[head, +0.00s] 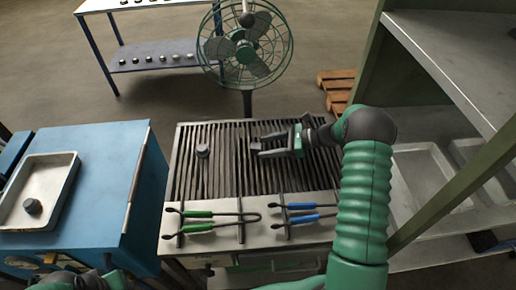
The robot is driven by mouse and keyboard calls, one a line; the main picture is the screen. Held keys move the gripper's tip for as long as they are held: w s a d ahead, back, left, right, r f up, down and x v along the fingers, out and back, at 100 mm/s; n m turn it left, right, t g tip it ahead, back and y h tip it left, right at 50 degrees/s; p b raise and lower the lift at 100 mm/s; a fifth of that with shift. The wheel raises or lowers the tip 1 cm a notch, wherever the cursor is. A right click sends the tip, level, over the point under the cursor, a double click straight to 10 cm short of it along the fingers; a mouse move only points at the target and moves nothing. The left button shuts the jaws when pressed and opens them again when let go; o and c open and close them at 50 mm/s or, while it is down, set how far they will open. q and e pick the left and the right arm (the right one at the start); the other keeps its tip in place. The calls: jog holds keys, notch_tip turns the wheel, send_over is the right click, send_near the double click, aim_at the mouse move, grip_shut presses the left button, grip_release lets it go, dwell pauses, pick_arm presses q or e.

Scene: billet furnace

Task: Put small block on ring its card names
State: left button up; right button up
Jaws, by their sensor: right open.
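My right gripper (268,146) reaches over the slatted top of the middle bench (225,170), its fingers pointing left and apart. A small dark block-like shape (255,146) shows at its fingertips; I cannot tell whether it lies between them or just beyond. A small grey round piece (202,151) sits on the slats to the left, apart from the gripper. Another dark round piece (33,206) lies in the metal tray (62,180) at the left. I cannot make out a card or named rings. Part of my left arm shows at the bottom left; its gripper is not visible.
Green-handled tongs (200,214) and blue-handled tongs (305,218) lie along the bench front. A blue cabinet (110,165) stands left, a green-framed shelf (440,205) right. A fan (246,50) stands behind. A back table (155,52) holds several small pieces.

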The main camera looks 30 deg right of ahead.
aim_at(256, 149)
jog(key=x, duration=0.2)
jog(key=shift+w+a+r, duration=0.1)
jog(key=shift+a, duration=0.2)
jog(key=shift+a+r, duration=0.15)
jog(key=shift+a, duration=0.1)
jog(key=shift+d, duration=0.35)
jog(key=c, duration=0.9)
grip_shut()
jog(key=shift+a, duration=0.1)
